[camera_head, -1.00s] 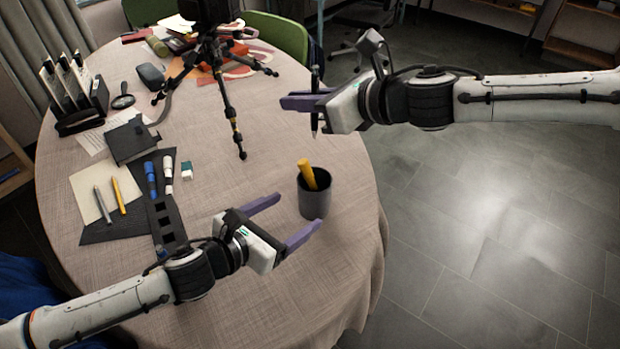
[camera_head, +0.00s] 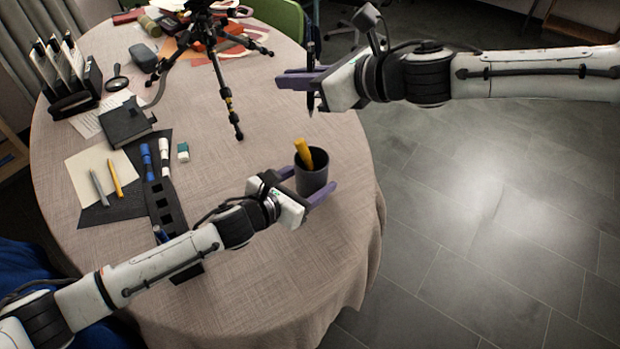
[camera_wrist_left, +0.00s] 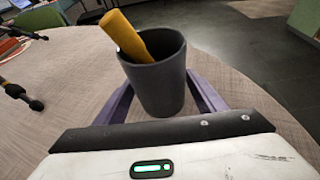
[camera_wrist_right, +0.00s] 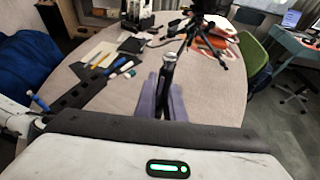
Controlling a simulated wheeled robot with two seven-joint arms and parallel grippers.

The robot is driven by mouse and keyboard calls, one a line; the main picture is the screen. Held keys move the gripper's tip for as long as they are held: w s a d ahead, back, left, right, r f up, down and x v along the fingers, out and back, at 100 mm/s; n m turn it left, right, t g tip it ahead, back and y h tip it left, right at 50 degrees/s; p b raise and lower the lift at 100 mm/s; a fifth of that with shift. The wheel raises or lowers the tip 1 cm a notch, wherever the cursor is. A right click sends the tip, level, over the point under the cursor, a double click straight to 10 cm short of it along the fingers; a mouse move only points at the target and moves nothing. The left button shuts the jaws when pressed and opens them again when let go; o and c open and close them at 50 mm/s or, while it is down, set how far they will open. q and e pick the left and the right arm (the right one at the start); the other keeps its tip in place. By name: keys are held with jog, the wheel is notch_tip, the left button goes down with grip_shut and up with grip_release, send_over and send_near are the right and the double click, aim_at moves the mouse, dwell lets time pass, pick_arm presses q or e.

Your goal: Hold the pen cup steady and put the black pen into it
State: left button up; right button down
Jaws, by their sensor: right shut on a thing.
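The dark grey pen cup (camera_head: 312,176) stands upright near the table's right edge, with a yellow thing (camera_head: 303,153) leaning in it. My left gripper (camera_head: 308,183) is open with one finger on each side of the cup; in the left wrist view the cup (camera_wrist_left: 160,85) sits between the spread fingers, and I cannot tell if they touch it. My right gripper (camera_head: 290,81) is shut on the black pen (camera_head: 311,98), held upright, tip down, above and beyond the cup. The pen also shows in the right wrist view (camera_wrist_right: 164,88).
A black tripod (camera_head: 229,102) stands at the back of the round table (camera_head: 240,270). Pens, markers, a notebook (camera_head: 126,120) and a card holder (camera_head: 68,80) lie or stand at the left. The cloth around the cup is clear.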

aim_at(298, 140)
pick_arm(q)
jog(key=c, duration=0.8)
pick_arm(e)
jog(key=shift+f, duration=5.4)
jog(key=c, duration=2.3)
grip_release()
jog(key=shift+f, duration=0.15)
jog(key=o, duration=0.5)
jog(key=shift+o, duration=0.2)
jog(key=v, duration=1.2)
